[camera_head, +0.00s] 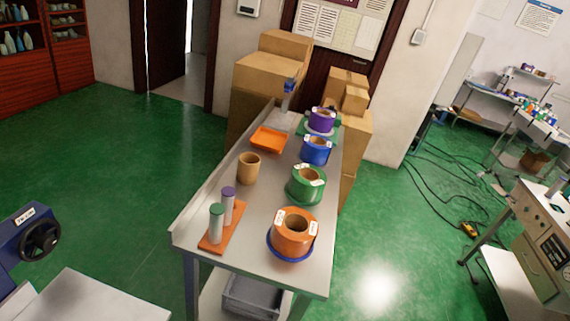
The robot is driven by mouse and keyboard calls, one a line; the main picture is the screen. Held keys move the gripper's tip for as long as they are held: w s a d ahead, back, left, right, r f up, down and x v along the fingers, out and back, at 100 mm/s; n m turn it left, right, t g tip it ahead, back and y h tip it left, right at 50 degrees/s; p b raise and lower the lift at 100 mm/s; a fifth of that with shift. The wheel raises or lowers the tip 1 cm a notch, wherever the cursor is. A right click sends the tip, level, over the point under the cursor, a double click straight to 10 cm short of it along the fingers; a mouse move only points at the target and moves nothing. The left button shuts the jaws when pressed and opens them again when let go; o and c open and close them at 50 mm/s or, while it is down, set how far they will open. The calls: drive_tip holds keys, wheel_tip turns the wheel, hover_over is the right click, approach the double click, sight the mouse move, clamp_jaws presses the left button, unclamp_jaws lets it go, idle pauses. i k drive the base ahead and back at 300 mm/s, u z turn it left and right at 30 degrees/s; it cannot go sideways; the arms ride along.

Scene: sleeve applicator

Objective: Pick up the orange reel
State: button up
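The orange reel (294,237) is a thick ring with a hole in its middle and white labels on its rim. It lies flat on a blue disc (272,249) near the front right corner of the metal table (247,255). Its top and near side are in clear view. My gripper does not show in the camera view.
A green reel (306,187), a blue reel (316,153) and a purple reel (321,122) line the table behind the orange one. A brown cup (248,169), an orange tray (268,140) and an orange rack (219,238) with two capped tubes stand on the left. Cables (437,172) cross the floor at right.

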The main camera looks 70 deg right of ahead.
sight(289, 243)
drive_tip(key=z, duration=0.1)
drive_tip(key=k, duration=1.5)
drive_tip(key=z, duration=1.8)
drive_tip(key=i, duration=1.65)
drive_tip(key=u, duration=0.05)
